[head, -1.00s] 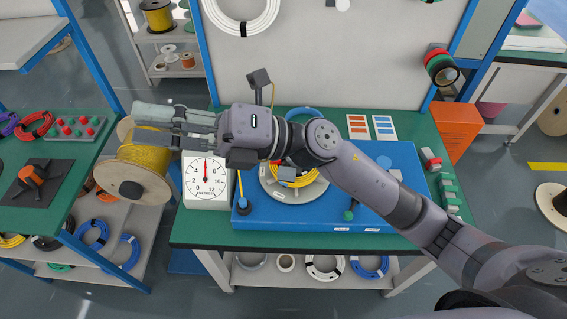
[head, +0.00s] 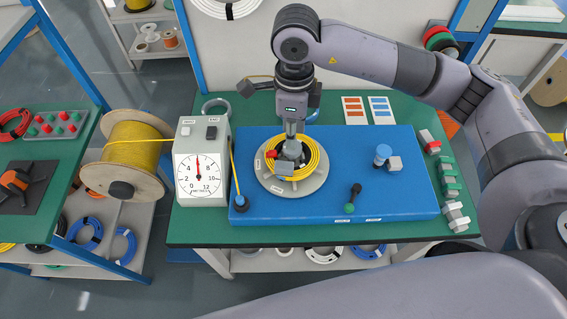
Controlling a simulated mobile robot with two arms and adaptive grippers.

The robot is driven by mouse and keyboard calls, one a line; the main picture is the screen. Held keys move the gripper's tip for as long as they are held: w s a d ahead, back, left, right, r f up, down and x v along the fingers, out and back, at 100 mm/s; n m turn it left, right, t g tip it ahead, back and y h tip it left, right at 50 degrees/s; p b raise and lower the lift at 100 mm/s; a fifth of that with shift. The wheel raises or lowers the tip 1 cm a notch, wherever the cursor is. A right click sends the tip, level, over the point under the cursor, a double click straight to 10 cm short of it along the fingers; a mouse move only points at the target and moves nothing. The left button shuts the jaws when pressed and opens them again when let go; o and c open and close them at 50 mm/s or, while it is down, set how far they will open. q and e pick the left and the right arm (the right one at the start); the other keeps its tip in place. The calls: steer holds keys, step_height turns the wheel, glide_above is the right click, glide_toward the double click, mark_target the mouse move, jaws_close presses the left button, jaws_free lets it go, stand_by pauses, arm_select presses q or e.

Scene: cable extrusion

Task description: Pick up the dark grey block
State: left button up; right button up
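A small grey block (head: 284,168) shows at the yellow cable coil (head: 313,176) on the round grey turntable (head: 276,188). Another grey block (head: 395,163) sits at the right of the blue board (head: 330,208), beside a blue knob. I cannot tell by shade which is the dark grey one. My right gripper (head: 290,150) points down over the middle of the coil, just behind the first block. Its fingertips blend with the dark and red parts there, so their opening is unclear. My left gripper is out of view.
The metre dial box (head: 202,165) stands left of the board, with the yellow cable running from the big spool (head: 134,150). Several small blocks (head: 447,166) line the table's right edge.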

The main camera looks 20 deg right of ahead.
steer(key=p, duration=0.2)
glide_above(291, 166)
step_height(291, 166, down, 8)
steer(key=shift+f, duration=0.25)
step_height(291, 166, down, 5)
steer(key=p, duration=0.3)
steer(key=shift+r, duration=0.15)
steer(key=shift+f, duration=0.35)
steer(key=shift+c, duration=0.3)
jaws_close()
